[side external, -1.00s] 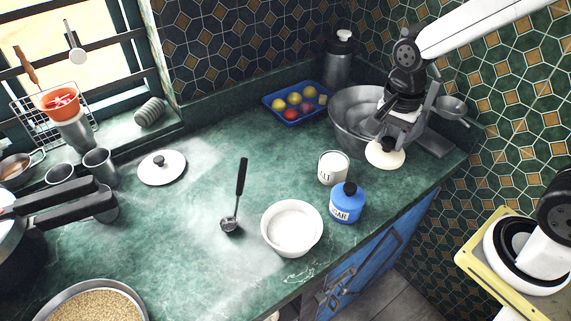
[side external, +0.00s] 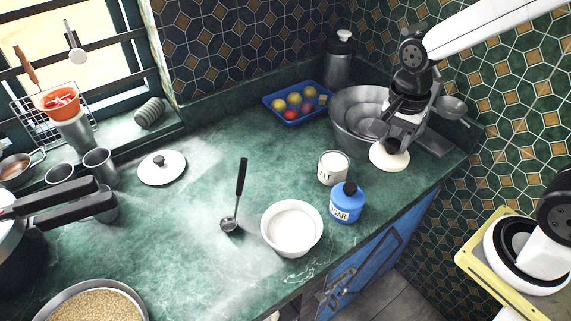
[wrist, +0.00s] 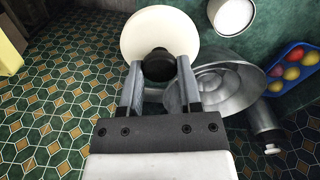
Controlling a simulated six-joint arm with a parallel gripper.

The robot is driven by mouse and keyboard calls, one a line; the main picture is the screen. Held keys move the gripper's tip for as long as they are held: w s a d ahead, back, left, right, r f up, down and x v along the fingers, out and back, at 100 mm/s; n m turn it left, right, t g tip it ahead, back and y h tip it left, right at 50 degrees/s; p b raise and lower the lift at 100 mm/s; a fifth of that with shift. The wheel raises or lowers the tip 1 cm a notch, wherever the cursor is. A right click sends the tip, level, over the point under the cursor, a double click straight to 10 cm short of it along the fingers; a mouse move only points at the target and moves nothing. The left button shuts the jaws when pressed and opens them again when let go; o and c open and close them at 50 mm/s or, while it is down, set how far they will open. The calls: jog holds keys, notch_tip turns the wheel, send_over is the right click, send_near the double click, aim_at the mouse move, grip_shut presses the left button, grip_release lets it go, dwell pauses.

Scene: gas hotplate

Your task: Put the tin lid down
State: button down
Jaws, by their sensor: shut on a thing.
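The tin lid is a cream disc (side external: 389,159) with a dark knob (wrist: 158,65). My gripper (side external: 395,143) is shut on that knob, with one finger on each side of it in the wrist view (wrist: 158,72). The lid is about level, at the right end of the green counter near its front edge. I cannot tell whether its underside touches the counter. An open white tin (side external: 333,170) with white contents and partly visible lettering stands to the left of the lid; its round top also shows in the wrist view (wrist: 232,14).
A metal bowl stack (side external: 347,116) stands close behind the lid. A blue sugar jar (side external: 346,205) and a white bowl (side external: 292,229) stand nearer the front. A blue tray (side external: 279,110) holds several balls. A ladle (side external: 233,214) lies on the middle counter, with bare space around it.

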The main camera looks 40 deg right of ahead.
jog(key=shift+w+a+f, duration=0.1)
jog(key=shift+a, duration=0.5)
jog(key=s+a+f+n, duration=0.1)
jog(key=s+a+n, duration=0.1)
jog(key=a, duration=0.6)
jog(key=s+a+f+n, duration=0.2)
jog(key=s+a+n, duration=0.1)
jog(key=a, duration=0.5)
jog(key=s+a+f+n, duration=0.1)
jog(key=s+a+n, duration=0.1)
jog(key=a, duration=0.5)
jog(key=shift+s+a+f+n, duration=0.35)
jog(key=shift+a+f+n, duration=0.05)
jog(key=shift+n, duration=0.3)
jog(key=w+a+f, duration=0.2)
jog(key=w+f, duration=0.1)
jog(key=w+a+f, duration=0.2)
jog(key=w+a, duration=0.1)
jog(key=w+a+f, duration=0.3)
jog(key=w, duration=0.1)
jog(key=shift+f, duration=0.3)
jog(key=shift+w+a+f, duration=0.2)
jog(key=shift+w+f, duration=0.05)
jog(key=shift+f, duration=0.1)
